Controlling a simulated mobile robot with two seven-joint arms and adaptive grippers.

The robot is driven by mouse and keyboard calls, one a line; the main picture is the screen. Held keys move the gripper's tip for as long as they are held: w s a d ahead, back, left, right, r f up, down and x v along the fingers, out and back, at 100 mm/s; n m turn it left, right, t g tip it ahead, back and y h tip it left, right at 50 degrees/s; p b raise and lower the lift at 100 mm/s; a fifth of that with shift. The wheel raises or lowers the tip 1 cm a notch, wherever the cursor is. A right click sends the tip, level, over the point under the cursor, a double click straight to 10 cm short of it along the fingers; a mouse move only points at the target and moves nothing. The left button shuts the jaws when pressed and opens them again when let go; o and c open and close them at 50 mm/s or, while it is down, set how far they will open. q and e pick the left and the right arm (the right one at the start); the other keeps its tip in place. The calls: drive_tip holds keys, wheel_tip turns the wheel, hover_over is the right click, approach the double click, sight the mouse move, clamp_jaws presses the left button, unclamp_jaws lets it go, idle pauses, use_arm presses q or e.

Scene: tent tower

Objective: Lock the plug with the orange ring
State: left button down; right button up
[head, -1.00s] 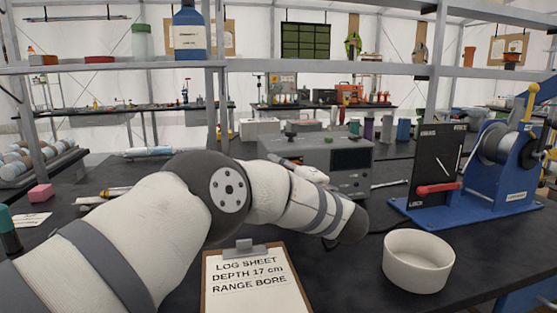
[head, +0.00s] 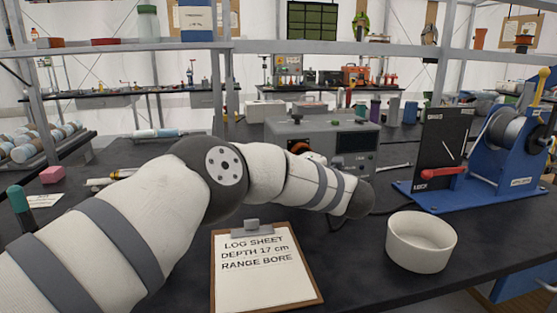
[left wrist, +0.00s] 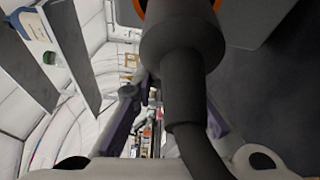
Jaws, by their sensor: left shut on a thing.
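In the left wrist view, a dark grey plug (left wrist: 183,45) with a thick black cable (left wrist: 185,105) fills the middle. A little of the orange ring (left wrist: 217,4) shows at the top edge, beyond the plug's body. My left gripper (left wrist: 176,98) is shut, with its purple-padded fingers either side of the plug and cable; the exact contact is hidden. In the head view, my left arm reaches to the grey instrument box (head: 285,133). A small orange patch shows at its lower front, above my forearm. The socket is hidden. My right gripper is not in view.
A clipboard with a log sheet (head: 262,265) lies in front of my arm. A white bowl (head: 421,243) and a blue stand with a reel and red lever (head: 470,190) are to the right. A shelf (head: 330,47) crosses above the bench.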

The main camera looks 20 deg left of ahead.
use_arm(q)
drive_tip(key=shift+d+r, duration=0.1)
drive_tip(key=shift+r, duration=0.05)
drive_tip(key=c, duration=1.6)
unclamp_jaws()
drive_tip(key=shift+c, duration=0.2)
drive_tip(key=v, duration=1.2)
